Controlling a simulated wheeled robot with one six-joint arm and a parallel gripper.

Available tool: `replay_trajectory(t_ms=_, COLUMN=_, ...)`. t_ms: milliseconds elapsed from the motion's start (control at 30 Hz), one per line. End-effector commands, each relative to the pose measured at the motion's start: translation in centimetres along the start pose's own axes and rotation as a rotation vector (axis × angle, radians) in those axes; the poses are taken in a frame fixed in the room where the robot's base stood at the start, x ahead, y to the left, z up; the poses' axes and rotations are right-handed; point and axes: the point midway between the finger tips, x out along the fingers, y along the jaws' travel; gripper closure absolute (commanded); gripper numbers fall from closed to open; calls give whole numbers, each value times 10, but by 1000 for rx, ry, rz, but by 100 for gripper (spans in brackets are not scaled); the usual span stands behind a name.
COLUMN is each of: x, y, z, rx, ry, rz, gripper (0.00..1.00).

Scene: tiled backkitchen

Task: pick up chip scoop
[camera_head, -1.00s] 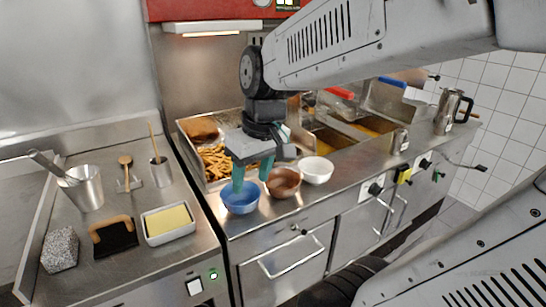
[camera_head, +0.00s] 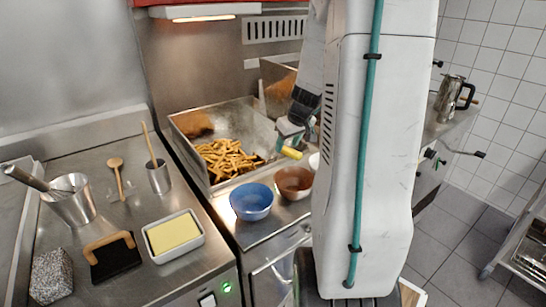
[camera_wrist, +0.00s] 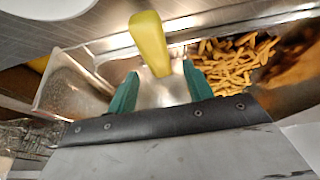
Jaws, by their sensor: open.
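The chip scoop shows its yellow handle (camera_head: 291,153) in the head view, at the right end of the chip tray, just below my gripper (camera_head: 288,136). In the wrist view the yellow handle (camera_wrist: 150,45) points up the picture, ahead of and between my gripper's (camera_wrist: 162,92) two teal fingers. A shiny metal surface lies between the fingers at the handle's lower end; it looks like the scoop's body, but I cannot be sure. The fingers are apart, with no clear contact on the handle. My arm hides much of this area in the head view.
Chips (camera_head: 228,158) lie in the metal chip tray (camera_head: 190,150). A blue bowl (camera_head: 252,202) and a brown bowl (camera_head: 293,183) stand on the counter in front of it. A white bowl (camera_head: 314,161) is partly hidden by my arm. A butter dish (camera_head: 200,239) stands left.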

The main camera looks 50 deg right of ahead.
Motion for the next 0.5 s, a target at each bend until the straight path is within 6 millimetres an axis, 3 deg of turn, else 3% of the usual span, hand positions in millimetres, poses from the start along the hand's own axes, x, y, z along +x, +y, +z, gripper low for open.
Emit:
replay_trajectory(t_ms=233, x=38, y=-1, z=0, rx=-1, ry=-2, rz=-3, gripper=49)
replay_trajectory(t_ms=500, x=47, y=-3, z=-1, rx=-2, ry=0, rz=-1, gripper=49)
